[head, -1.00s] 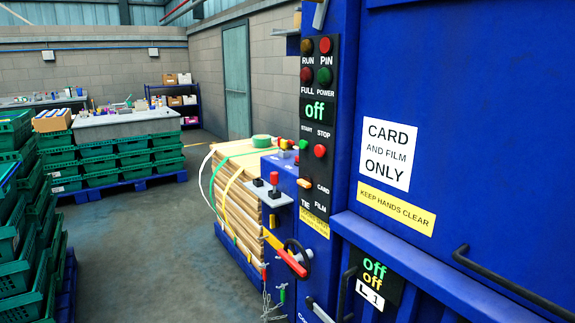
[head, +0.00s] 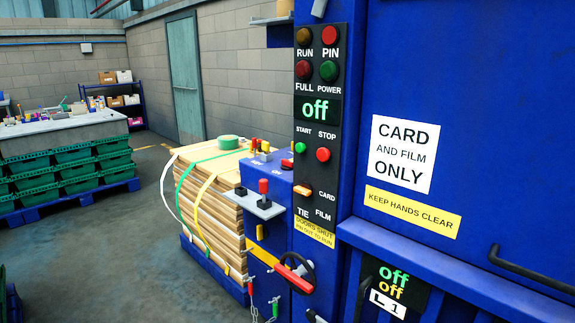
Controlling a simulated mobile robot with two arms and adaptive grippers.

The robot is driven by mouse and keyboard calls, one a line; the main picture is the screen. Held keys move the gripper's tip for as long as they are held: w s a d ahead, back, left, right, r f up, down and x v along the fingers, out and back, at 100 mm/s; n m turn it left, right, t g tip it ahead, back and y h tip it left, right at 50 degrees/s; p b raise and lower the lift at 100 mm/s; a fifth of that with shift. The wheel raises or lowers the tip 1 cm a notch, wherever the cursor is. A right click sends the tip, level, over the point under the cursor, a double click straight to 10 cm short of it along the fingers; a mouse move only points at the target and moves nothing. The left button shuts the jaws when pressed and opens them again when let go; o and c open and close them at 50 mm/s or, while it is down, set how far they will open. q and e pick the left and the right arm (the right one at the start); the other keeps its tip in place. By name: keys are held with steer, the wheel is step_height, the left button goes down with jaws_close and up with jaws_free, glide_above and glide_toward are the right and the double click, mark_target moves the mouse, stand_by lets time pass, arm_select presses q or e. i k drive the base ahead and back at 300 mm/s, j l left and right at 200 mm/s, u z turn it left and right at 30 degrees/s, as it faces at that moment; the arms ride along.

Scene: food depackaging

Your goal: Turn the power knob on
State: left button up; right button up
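The blue machine's black control panel (head: 317,130) stands in the middle of the head view. Its display (head: 317,109) reads "off" in green. A dark green lamp (head: 329,71) sits above the label POWER. A green button (head: 300,147) is under START and a red button (head: 323,154) under STOP. An orange selector (head: 302,191) sits by CARD, TIE and FILM. Lower down is a red handle (head: 294,279) by a black ring. No knob labelled power can be made out for certain. Neither gripper is in view.
A strapped card stack (head: 212,210) stands left of the panel, beside a small shelf with a red-topped lever (head: 263,187). A black door handle (head: 530,272) sticks out at right. Green crates (head: 70,170) stand at far left. The floor between is clear.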

mark_target(286, 165)
steer(key=i+j+u, duration=0.25)
steer(key=i, duration=0.45)
steer(key=i+u, duration=0.3)
steer(key=i, duration=0.45)
